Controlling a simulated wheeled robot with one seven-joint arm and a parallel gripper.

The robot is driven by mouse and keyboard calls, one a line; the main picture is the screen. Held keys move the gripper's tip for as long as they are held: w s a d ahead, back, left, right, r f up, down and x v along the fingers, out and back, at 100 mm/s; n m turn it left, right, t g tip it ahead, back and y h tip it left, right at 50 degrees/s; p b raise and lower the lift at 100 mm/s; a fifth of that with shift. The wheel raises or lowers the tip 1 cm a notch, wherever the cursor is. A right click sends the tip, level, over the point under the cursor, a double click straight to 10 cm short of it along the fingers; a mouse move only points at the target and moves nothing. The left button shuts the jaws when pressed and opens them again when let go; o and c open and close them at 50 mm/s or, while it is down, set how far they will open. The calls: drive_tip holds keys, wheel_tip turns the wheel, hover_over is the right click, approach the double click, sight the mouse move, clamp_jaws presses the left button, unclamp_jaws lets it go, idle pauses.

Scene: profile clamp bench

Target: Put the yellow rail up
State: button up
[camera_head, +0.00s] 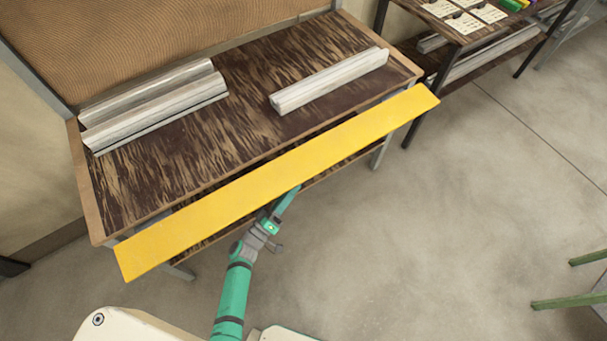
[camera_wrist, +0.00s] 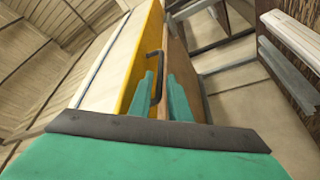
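The yellow rail (camera_head: 275,187) is a long flat yellow board along the front of the bench in the head view. It slants from lower left to upper right, just outside the bench's front edge. In the wrist view the rail (camera_wrist: 147,45) is seen close up, with a dark bar handle (camera_wrist: 154,62) beside it. My gripper (camera_head: 290,194) is at the rail's near side, about mid-length, its tips partly hidden by the rail. In the wrist view my gripper's green fingers (camera_wrist: 163,85) are apart, with the handle between them, close to the left finger.
The bench top (camera_head: 240,115) bears two grey profiles (camera_head: 155,105) side by side at the left and a single pale profile (camera_head: 330,80) at the right. A second bench (camera_head: 455,40) with cards stands at the upper right. A green-legged stand (camera_head: 570,300) is at lower right. The floor between is clear.

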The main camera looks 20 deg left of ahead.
sight(304, 175)
drive_tip(key=x, duration=0.6)
drive_tip(key=shift+w+d, duration=0.1)
drive_tip(key=shift+w, duration=0.15)
drive_tip(key=shift+c, duration=0.3)
clamp_jaws()
